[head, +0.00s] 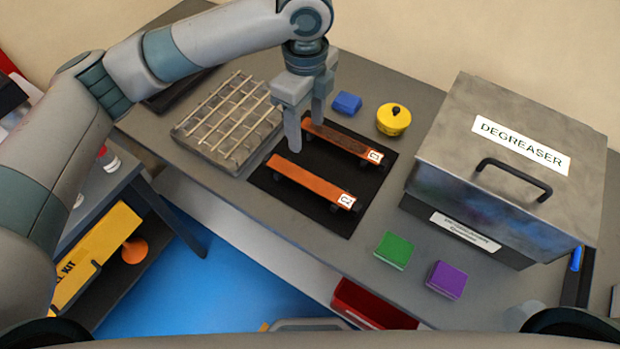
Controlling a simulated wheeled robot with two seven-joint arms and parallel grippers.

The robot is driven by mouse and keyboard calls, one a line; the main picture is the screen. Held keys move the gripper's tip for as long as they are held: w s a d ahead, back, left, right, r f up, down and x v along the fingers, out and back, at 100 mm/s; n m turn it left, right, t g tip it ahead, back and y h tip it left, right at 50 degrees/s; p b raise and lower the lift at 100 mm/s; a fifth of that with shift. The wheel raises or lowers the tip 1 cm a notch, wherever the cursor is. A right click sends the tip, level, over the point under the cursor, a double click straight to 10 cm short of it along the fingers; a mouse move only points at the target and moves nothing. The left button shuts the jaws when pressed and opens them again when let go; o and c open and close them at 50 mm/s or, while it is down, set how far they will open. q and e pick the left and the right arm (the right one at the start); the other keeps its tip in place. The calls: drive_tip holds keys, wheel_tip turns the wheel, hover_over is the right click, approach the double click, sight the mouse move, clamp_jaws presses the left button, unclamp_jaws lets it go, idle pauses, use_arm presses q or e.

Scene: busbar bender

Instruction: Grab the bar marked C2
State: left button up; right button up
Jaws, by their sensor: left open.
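Two copper-coloured bars lie raised on small dark supports on a black mat (325,215). The far bar (345,138) looks darker on top and has a white tag at its right end. The near bar (305,182) has a similar white tag at its right end. The tags are too small to read surely; the near one may read C2. My left gripper (306,137) is open, pointing down at the left end of the far bar, its fingers partly hiding that end. I cannot tell whether it touches the bar. My right gripper is out of view.
A wire rack (230,120) stands left of the mat. A blue block (347,103) and yellow pot (393,120) sit behind it. A large DEGREASER box (470,150) stands right. Green (394,250) and purple (446,279) blocks lie near the front edge.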

use_arm(q)
drive_tip(key=shift+f, duration=0.1)
drive_tip(key=p, duration=0.3)
approach(310, 180)
drive_tip(key=shift+a+f, duration=0.25)
drive_tip(key=shift+a, duration=0.05)
drive_tip(key=shift+f, duration=0.65)
drive_tip(key=shift+f+p, duration=0.1)
drive_tip(key=shift+p, duration=0.25)
drive_tip(key=shift+s+d+f+p, duration=0.1)
drive_tip(key=shift+d+f+p, duration=0.1)
drive_tip(key=shift+f+p, duration=0.45)
wheel_tip(310, 180, down, 3)
drive_tip(key=shift+d+p, duration=0.1)
drive_tip(key=shift+p, duration=0.45)
drive_tip(key=shift+f, duration=0.35)
drive_tip(key=shift+c, duration=0.3)
clamp_jaws()
